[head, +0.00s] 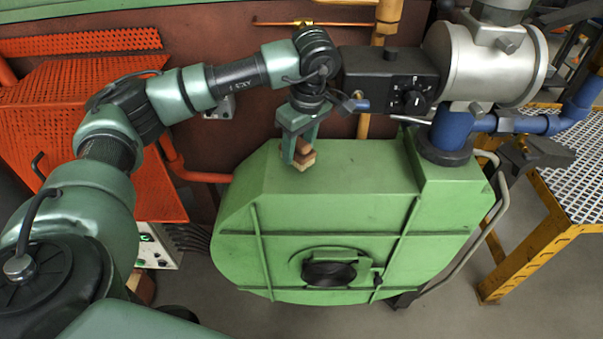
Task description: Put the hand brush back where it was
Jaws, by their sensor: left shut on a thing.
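My left gripper (302,150) is at the upper middle of the head view, pointing down over the back left part of the top of the green machine housing (345,195). It is shut on the hand brush (304,161), of which only a small light brown wooden part shows between and below the fingers. The brush's lower end is at or just above the green top; I cannot tell whether it touches. The rest of the brush is hidden by the fingers. My right gripper is not in view.
A black control box with a knob (412,97) and a grey metal cylinder (485,65) stand right of the gripper. A blue pipe (452,130) rises from the housing's right side. Orange perforated guards (110,100) are at left; a yellow-framed grating platform (560,180) is at right.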

